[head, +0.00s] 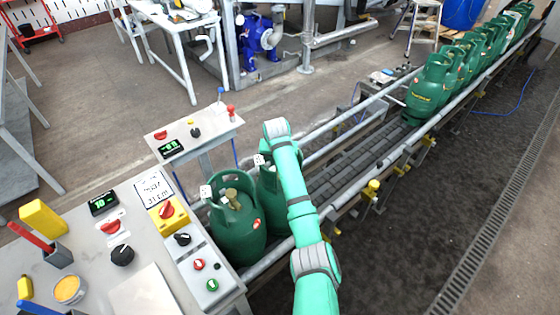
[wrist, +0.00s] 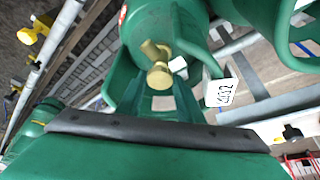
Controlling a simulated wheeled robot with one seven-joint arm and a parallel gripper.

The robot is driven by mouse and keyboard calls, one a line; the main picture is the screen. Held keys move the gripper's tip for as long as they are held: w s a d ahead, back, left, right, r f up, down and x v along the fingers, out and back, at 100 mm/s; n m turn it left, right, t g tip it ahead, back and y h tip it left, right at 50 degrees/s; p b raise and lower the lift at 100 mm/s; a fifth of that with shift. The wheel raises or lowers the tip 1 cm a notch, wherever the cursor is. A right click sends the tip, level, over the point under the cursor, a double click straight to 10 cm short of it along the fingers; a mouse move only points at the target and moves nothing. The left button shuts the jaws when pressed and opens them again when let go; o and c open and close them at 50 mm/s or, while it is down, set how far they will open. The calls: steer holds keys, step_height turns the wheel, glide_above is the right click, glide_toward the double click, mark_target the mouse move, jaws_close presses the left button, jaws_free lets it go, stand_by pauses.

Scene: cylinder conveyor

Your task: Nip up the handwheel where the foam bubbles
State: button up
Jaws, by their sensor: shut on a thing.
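Two green gas cylinders stand at the near end of the conveyor in the head view. The left cylinder (head: 237,228) has an open collar, a brass valve (head: 231,195) and a white tag. The second cylinder (head: 268,190) is partly hidden behind my arm. In the wrist view, a brass valve with a round handwheel (wrist: 160,76) sits inside a green collar, with a white number tag (wrist: 221,92) beside it. My gripper (wrist: 161,88) is at this handwheel and shut on it; the fingertips' contact is partly hidden. I cannot make out foam on either valve.
Several more green cylinders (head: 428,90) queue up the conveyor (head: 345,168). A control bench (head: 140,240) with knobs and buttons stands at the left, and a smaller panel (head: 190,135) stands behind the cylinders. Conveyor rails and cylinder collars crowd my gripper. The floor at right is open.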

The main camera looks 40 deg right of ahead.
steer(key=o, duration=1.1)
steer(key=shift+s+d, duration=0.1)
steer(key=shift+s, duration=0.05)
steer(key=shift+c, duration=0.2)
steer(key=v, duration=1)
steer(key=shift+r, duration=0.4)
steer(key=shift+s, duration=0.15)
